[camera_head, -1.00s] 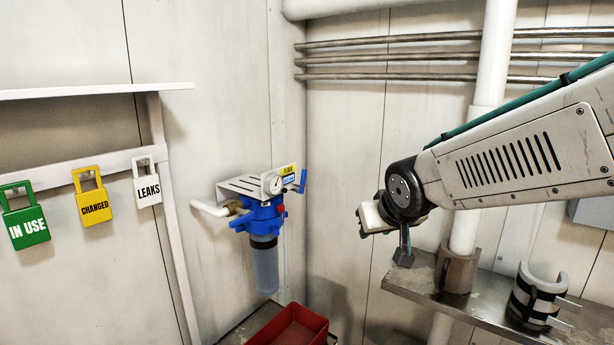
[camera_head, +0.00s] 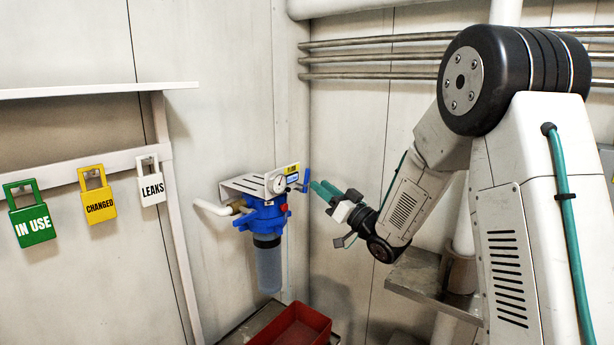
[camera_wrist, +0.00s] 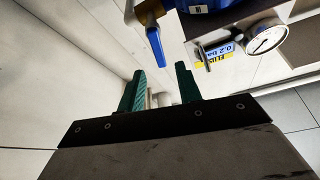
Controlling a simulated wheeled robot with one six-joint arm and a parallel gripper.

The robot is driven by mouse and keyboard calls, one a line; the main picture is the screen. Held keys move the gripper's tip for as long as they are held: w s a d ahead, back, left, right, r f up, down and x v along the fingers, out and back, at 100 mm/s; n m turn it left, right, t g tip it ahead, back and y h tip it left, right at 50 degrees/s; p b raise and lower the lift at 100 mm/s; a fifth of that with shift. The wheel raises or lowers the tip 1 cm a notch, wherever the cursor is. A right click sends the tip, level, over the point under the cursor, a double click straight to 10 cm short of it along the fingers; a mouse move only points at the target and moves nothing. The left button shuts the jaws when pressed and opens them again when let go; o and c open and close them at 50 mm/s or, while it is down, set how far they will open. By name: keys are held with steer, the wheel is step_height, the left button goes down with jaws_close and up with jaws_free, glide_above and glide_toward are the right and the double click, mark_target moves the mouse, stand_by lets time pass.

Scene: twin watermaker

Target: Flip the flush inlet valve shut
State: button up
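The flush inlet valve has a blue lever handle (camera_head: 305,181) at the right end of the blue filter housing (camera_head: 264,216), standing roughly upright in the head view. In the wrist view the blue handle (camera_wrist: 155,46) hangs from a brass valve body (camera_wrist: 147,14) and points toward the gap between my fingertips. My gripper (camera_head: 321,189) is just right of the handle in the head view, its green fingers pointing at it. In the wrist view my gripper (camera_wrist: 161,70) is open and empty, with the handle just ahead of the fingertips. I see no contact.
A white pipe (camera_head: 211,208) enters the housing at left. A red bin (camera_head: 294,327) stands below. Green, yellow and white tags hang at left. A metal shelf (camera_head: 416,272) is under my arm.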

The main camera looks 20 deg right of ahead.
mark_target(309, 176)
steer(key=x, duration=0.6)
steer(key=shift+w+a+r, duration=0.15)
steer(key=shift+w, duration=0.1)
jaws_close()
